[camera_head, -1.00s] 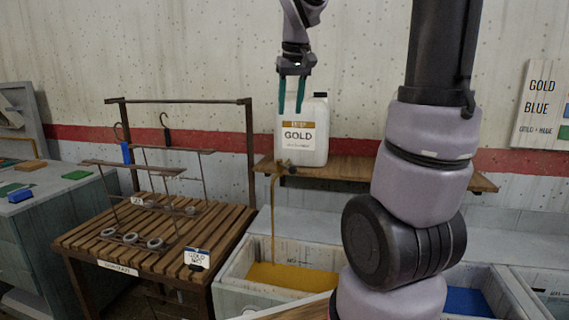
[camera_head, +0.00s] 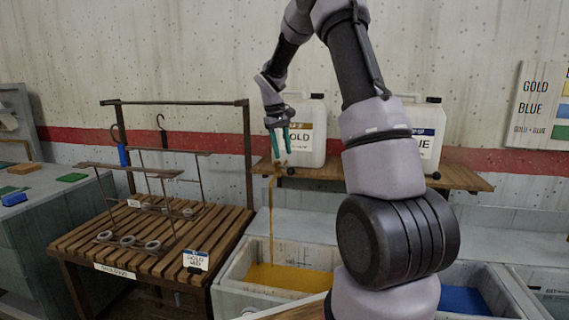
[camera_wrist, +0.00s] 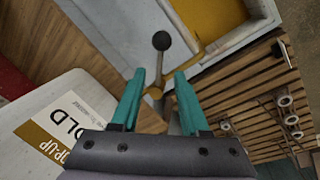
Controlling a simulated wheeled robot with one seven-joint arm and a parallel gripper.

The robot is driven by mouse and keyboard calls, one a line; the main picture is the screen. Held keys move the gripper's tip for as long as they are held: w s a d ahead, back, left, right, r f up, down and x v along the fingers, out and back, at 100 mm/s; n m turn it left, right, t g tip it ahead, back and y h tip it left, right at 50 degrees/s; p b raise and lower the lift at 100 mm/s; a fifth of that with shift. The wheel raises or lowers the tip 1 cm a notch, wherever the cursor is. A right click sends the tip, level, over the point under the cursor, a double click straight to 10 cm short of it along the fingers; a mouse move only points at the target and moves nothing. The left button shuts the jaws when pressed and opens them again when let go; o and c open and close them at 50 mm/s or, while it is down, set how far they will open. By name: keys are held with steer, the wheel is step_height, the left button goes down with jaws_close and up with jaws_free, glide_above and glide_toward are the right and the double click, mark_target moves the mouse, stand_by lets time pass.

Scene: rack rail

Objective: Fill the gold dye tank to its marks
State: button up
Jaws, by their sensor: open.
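The white GOLD jug (camera_head: 312,150) stands on the wall shelf, and its label also shows in the wrist view (camera_wrist: 45,135). Its tap (camera_head: 276,168) is running. A thin gold stream (camera_head: 271,220) falls into the gold dye tank (camera_head: 232,270), where gold liquid (camera_head: 290,277) covers the bottom part. The marks on the tank wall are too small to read. My gripper (camera_head: 281,157) is open in front of the jug, just above the tap. In the wrist view, the tap lever's black knob (camera_wrist: 161,41) lies beyond the open fingertips (camera_wrist: 160,75), roughly centred between them.
A second jug (camera_head: 430,135), its label partly hidden by my arm, stands right on the shelf (camera_head: 460,178). A blue tank (camera_head: 465,300) is at the lower right. A slatted table (camera_head: 150,240) with a wire rack stands left. A colour chart (camera_head: 545,105) hangs at right.

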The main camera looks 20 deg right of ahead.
mark_target(285, 169)
steer(key=f, duration=0.2)
steer(key=d+f, duration=0.1)
steer(key=f, duration=0.2)
steer(key=shift+w, duration=0.1)
jaws_close()
stand_by(1.3)
